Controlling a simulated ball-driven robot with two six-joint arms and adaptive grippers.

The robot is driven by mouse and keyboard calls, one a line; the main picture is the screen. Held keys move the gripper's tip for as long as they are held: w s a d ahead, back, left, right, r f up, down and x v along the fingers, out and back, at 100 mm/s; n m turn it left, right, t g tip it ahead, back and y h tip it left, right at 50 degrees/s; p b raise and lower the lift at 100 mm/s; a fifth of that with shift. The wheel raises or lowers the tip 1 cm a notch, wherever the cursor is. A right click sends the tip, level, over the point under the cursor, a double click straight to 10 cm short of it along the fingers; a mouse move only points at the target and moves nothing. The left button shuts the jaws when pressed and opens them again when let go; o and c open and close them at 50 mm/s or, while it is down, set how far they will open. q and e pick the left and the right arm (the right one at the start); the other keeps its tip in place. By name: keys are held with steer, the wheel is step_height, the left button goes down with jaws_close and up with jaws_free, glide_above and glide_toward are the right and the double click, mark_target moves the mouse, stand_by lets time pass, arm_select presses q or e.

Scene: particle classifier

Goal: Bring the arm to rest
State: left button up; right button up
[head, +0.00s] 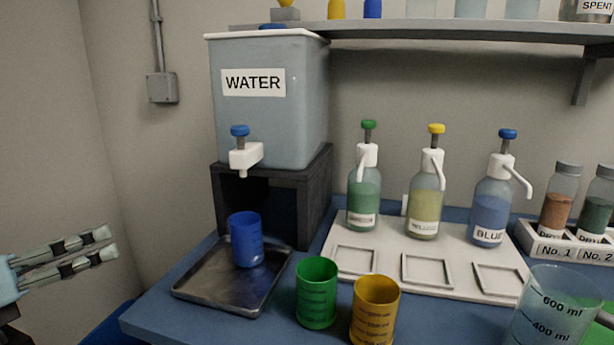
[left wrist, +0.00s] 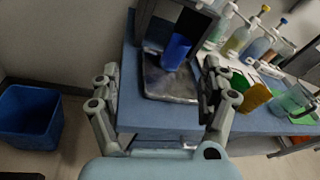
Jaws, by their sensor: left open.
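My left gripper (head: 112,247) is at the left edge of the head view, off the table and left of the metal tray. Its two fingers are apart with nothing between them. In the left wrist view the left gripper (left wrist: 158,88) is open toward the table, with the tray and blue cup showing beyond its fingers. My right gripper is not in view.
A blue cup (head: 246,240) stands on the tray (head: 190,284) below the water tank (head: 268,115). Green (head: 317,293) and yellow (head: 374,311) cups stand right of it, near a beaker (head: 552,310). Pump bottles stand behind. A blue bin (left wrist: 30,116) is on the floor.

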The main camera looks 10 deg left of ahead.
arm_select(q)
steer(key=s+a+f+n+g+y, duration=0.35)
steer(key=n+y, duration=0.25)
steer(key=n, duration=0.6)
steer(key=s+a+f+n+g+y, duration=0.2)
steer(key=s+a+n+y, duration=0.3)
steer(key=n, duration=0.7)
steer(key=s+d+f+n+g+h, duration=0.3)
steer(key=s+d+f+n+g, duration=0.15)
steer(key=d, duration=0.45)
steer(key=s+d+f+n+g+h, duration=0.3)
steer(key=s+d+f+n, duration=0.15)
steer(key=d, duration=0.55)
steer(key=s+a+f+n+g, duration=0.1)
steer(key=s+f, duration=0.1)
steer(key=f, duration=1.2)
steer(key=s+a+f, duration=0.1)
steer(key=a+f, duration=0.1)
steer(key=f, duration=1.2)
steer(key=s+f+g, duration=0.1)
steer(key=s+f, duration=1.2)
steer(key=s, duration=0.4)
steer(key=shift+s+a, duration=0.25)
steer(key=shift+a, duration=0.15)
